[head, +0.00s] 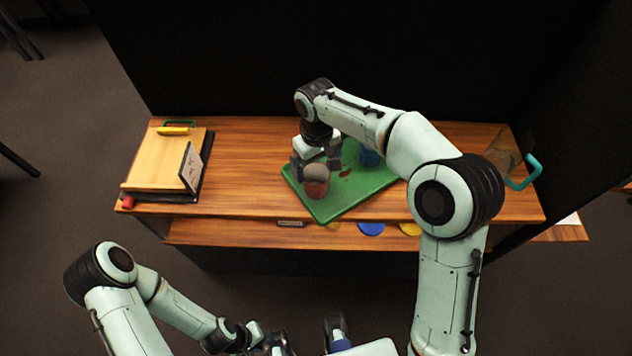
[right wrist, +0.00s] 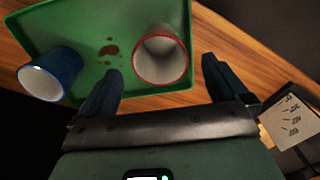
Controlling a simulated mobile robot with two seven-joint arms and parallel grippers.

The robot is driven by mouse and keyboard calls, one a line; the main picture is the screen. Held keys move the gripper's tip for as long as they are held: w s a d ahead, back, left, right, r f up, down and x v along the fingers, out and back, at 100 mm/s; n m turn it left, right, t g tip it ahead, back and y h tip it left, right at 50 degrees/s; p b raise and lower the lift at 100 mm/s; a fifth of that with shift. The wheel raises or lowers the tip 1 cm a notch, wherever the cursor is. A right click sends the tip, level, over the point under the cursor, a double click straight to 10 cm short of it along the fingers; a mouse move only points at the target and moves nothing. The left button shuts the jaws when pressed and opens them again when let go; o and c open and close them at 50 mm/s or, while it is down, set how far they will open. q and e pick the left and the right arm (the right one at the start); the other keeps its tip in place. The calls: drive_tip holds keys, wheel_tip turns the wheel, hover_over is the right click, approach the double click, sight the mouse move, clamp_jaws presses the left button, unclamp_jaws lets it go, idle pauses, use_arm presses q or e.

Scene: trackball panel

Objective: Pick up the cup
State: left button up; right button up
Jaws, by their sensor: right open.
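A red cup (head: 317,188) with a pale grey inside stands near the front left of a green tray (head: 345,208). Its open mouth and red rim show in the right wrist view (right wrist: 184,72). A blue cup (head: 369,158) is further back on the tray, partly hidden by my right arm; in the right wrist view (right wrist: 62,68) it is at the left. My right gripper (head: 316,166) is open, its fingers on either side of the red cup in the picture. Whether they touch it is unclear. My left gripper (head: 268,342) is low at the front, away from the table; its jaws are unclear.
The tray lies on a wooden table (head: 240,160) with a lower shelf. A wooden board (head: 155,160) and a small dark-framed panel (head: 191,167) are at the left. Dark stains (right wrist: 109,49) mark the tray. A teal handle (head: 527,175) is at the right.

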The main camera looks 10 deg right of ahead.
sight(316, 179)
wheel_tip(316, 179, down, 2)
drive_tip(key=shift+w+f, duration=0.1)
drive_tip(key=shift+f, duration=2.65)
drive_tip(key=c, duration=1)
